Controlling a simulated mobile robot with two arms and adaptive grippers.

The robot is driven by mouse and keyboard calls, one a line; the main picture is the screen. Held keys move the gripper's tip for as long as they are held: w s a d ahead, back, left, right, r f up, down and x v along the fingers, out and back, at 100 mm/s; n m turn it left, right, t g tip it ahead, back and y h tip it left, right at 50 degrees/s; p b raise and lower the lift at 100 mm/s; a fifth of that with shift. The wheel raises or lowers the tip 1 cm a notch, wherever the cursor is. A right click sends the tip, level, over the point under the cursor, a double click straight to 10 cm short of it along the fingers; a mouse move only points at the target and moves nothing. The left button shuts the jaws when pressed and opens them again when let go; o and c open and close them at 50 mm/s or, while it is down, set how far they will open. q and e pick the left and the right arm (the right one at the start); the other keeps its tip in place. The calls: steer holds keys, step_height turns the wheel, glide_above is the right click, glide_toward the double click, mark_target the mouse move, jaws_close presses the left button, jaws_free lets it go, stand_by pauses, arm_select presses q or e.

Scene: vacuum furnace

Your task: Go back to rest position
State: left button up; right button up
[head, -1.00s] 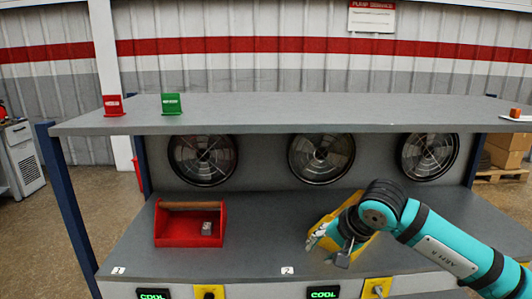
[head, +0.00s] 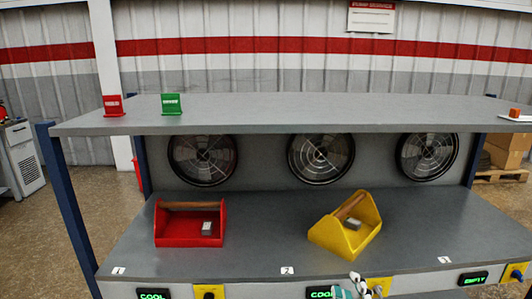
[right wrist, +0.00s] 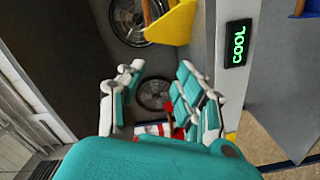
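My right gripper (head: 358,287) shows only in part at the bottom edge of the head view, in front of the bench. In the right wrist view my right gripper (right wrist: 160,97) has its teal and white fingers spread apart, with nothing held between them. My left gripper is in no view. The yellow tote (head: 328,237) with a wooden handle stands askew on the bench, a grey block in it, clear of my gripper. It also shows at the top of the right wrist view (right wrist: 170,27).
A red tote (head: 175,238) with a grey block stands on the bench's left. A shelf (head: 300,116) spans above, carrying a red sign (head: 113,105) and a green sign (head: 171,103). Displays and yellow switches line the bench's front edge. The bench between the totes is clear.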

steer(key=s+d+f+m+g+h, duration=0.1)
steer(key=s+d+f+m+g, duration=0.15)
steer(key=s+f+g, duration=0.35)
steer(key=s+d+f+m+g, duration=0.1)
steer(key=s+f+m, duration=0.35)
steer(key=f, duration=0.45)
steer(key=s+f+m+g+y, duration=0.1)
steer(key=s+f+m+g, duration=0.5)
steer(key=s, duration=0.9)
step_height(320, 180, down, 24)
steer(key=f+n+g, duration=0.1)
steer(key=n+g, duration=0.1)
steer(key=n, duration=0.1)
steer(key=s+d+f+g, duration=0.1)
steer(key=s+d+f, duration=0.1)
steer(key=s+f, duration=1.4)
step_height(320, 180, down, 2)
steer(key=shift+s+d+f, duration=0.1)
steer(key=shift+s+d, duration=0.2)
